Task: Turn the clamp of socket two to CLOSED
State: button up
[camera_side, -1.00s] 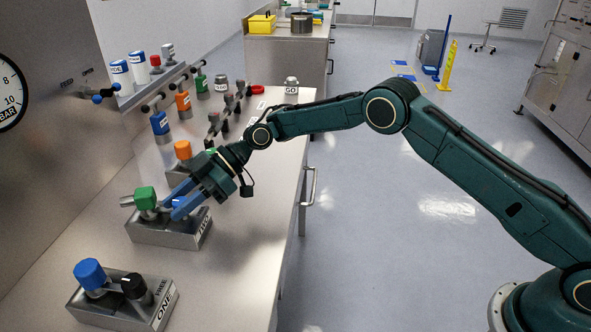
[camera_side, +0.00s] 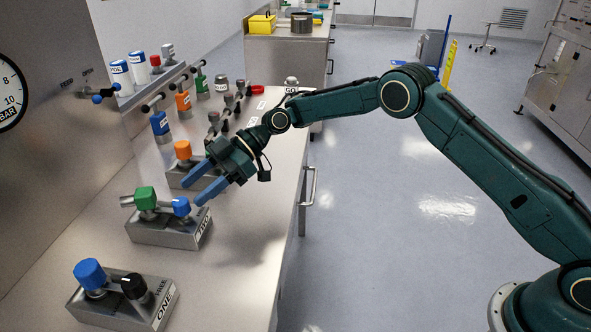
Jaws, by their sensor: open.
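The middle socket block (camera_side: 160,232) is a grey metal block on the bench, with a tag on its right end too small to read surely. A green-capped plug (camera_side: 145,198) with a grey stub to its left stands on it. A blue clamp knob (camera_side: 181,207) stands beside the plug, and I cannot read which setting it points to. My gripper (camera_side: 190,194) is open and empty, just above and right of the blue knob. Its two blue fingers point down-left and look apart from the knob.
Block ONE (camera_side: 120,305), with a blue cap and a black knob by FREE, is in front. An orange-capped block (camera_side: 184,150) is behind my gripper. Several coloured plugs stand farther back. A pressure gauge (camera_side: 10,93) is on the left wall. The bench's right front is clear.

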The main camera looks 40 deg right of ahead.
jog(key=v, duration=0.8)
jog(key=shift+d+r, duration=0.2)
jog(key=shift+d, duration=0.15)
jog(key=s+d+r+m+t+h, duration=0.6)
jog(key=s+d+r+m, duration=0.4)
jog(key=s+r, duration=0.45)
jog(key=s+d+f+m+h, duration=0.1)
jog(key=s+d, duration=0.3)
jog(key=s, duration=0.4)
jog(key=s+d+f+m+h, duration=0.2)
jog(key=s+d+m+h, duration=0.2)
jog(key=s, duration=0.4)
jog(key=s+d+f+m+h, duration=0.1)
jog(key=s+d+m+h, duration=0.1)
jog(key=s+d, duration=0.3)
jog(key=s+m, duration=0.1)
jog(key=s, duration=0.2)
jog(key=shift+d+f, duration=0.35)
